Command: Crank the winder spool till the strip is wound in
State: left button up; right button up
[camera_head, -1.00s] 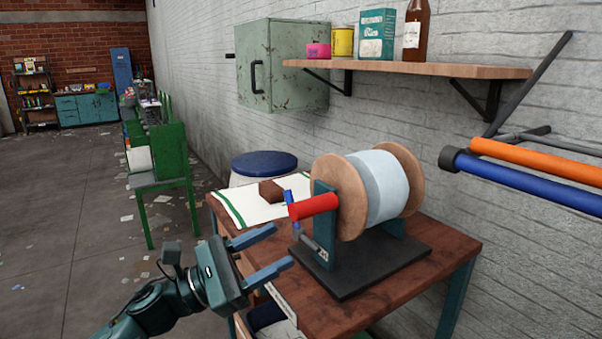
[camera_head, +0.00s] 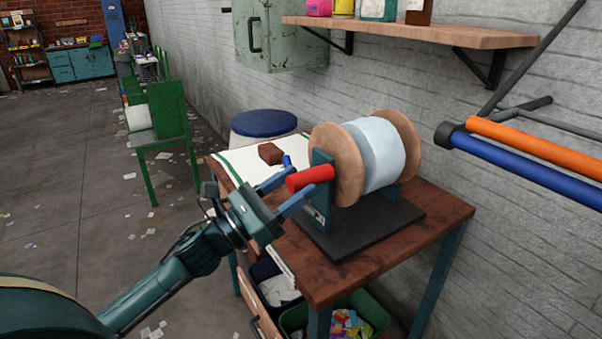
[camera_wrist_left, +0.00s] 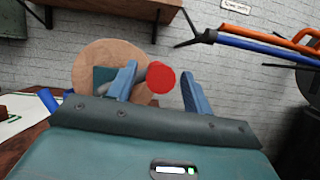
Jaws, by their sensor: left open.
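The winder spool (camera_head: 384,152) has wooden flanges and a pale strip wound around its core. It stands on a black base (camera_head: 372,232) on the wooden table. Its red crank handle (camera_head: 310,178) points toward my left gripper (camera_head: 289,190). The gripper is open, with its blue fingers on either side of the handle in the head view. In the left wrist view the round red handle end (camera_wrist_left: 161,79) shows between the two fingers (camera_wrist_left: 158,88), apart from both. The spool's flange (camera_wrist_left: 100,62) is behind them. My right gripper is not in view.
A brown block (camera_head: 270,153) lies on a green-edged white cloth on the table (camera_head: 440,212). A blue-topped stool (camera_head: 263,123) stands behind. A wall shelf (camera_head: 410,30) is above, and orange and blue bars (camera_head: 530,145) jut in at right. Bins sit under the table.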

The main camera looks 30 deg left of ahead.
pick_arm(q)
jog(key=shift+x, duration=1.05)
jog(key=shift+c, duration=0.4)
grip_shut()
